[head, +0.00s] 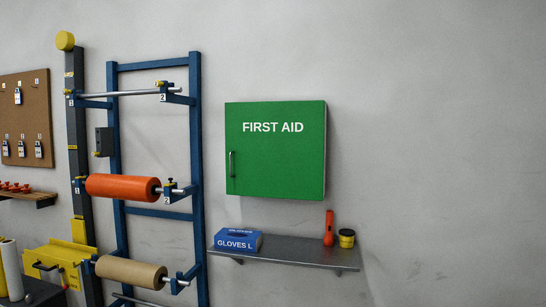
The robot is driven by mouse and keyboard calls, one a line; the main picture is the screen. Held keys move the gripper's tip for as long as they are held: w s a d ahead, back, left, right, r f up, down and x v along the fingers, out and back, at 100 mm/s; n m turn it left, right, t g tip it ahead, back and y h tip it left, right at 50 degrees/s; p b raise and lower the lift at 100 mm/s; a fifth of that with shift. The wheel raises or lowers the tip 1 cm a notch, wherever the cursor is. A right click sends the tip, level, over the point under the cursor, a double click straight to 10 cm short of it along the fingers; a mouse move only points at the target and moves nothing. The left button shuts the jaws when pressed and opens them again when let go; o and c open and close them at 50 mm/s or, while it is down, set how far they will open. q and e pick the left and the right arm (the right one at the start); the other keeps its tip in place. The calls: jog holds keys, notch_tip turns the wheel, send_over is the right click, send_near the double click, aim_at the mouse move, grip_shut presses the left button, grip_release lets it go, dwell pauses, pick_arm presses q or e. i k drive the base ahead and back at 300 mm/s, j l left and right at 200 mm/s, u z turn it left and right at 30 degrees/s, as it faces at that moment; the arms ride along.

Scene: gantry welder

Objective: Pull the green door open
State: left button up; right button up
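The green door (276,160) is the front of a wall cabinet marked FIRST AID in white letters. It looks shut, flush with the light cabinet side that shows along its right edge. A dark vertical bar handle (232,165) sits near the door's left edge, a little below mid-height. Neither of my grippers shows in the head view, so nothing is seen touching the door or handle.
A grey shelf (292,254) below the cabinet holds a blue glove box (238,241), an orange flashlight (329,229) and a yellow-black roll (346,238). A blue rack (196,130) with an orange roll (122,187) and a tan roll (130,272) stands left. The wall right is bare.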

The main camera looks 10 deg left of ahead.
aim_at(274, 149)
jog(key=i+j+u, duration=0.25)
jog(key=i+j, duration=0.65)
jog(key=j, duration=0.1)
